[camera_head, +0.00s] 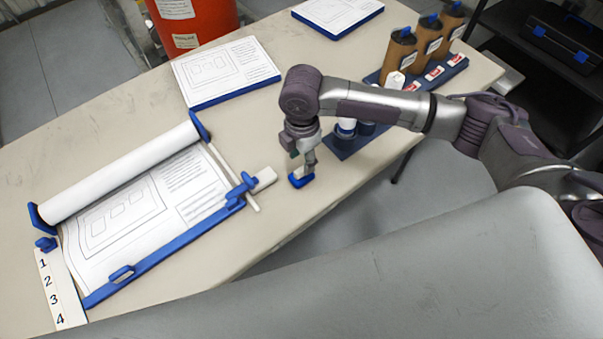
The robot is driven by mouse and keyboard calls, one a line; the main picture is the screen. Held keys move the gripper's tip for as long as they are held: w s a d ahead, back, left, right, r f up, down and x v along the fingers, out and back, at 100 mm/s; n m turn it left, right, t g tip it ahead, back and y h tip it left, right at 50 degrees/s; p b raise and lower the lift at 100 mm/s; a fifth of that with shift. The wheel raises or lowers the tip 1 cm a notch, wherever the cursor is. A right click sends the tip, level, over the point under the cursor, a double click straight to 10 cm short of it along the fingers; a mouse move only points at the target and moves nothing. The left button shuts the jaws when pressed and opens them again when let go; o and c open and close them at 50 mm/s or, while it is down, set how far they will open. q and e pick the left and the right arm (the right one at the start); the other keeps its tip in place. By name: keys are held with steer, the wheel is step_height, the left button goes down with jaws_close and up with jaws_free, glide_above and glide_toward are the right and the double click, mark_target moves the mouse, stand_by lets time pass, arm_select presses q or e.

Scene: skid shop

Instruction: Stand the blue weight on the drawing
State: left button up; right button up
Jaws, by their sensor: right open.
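The blue weight (301,181) is a small blue block with a pale upper part. It sits on the table right of the drawing. My right gripper (305,166) points down just over it, with its fingers at the pale upper part. The fingers are open; whether they touch the weight is hard to see. The drawing (185,190) lies flat on the table at the left, its far side running into a white paper roll (120,172). My left gripper is out of view.
A blue bar (165,258) edges the drawing, with a blue clamp-like piece (241,188) at its right end. A numbered strip (52,292) lies lower left. Drawing pads (226,68) and a blue rack with brown bottles (398,58) stand farther back. The table's near edge is close to the weight.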

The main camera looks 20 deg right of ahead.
mark_target(301, 169)
step_height(301, 169, down, 4)
steer(key=shift+f, duration=0.1)
jaws_close()
stand_by(0.4)
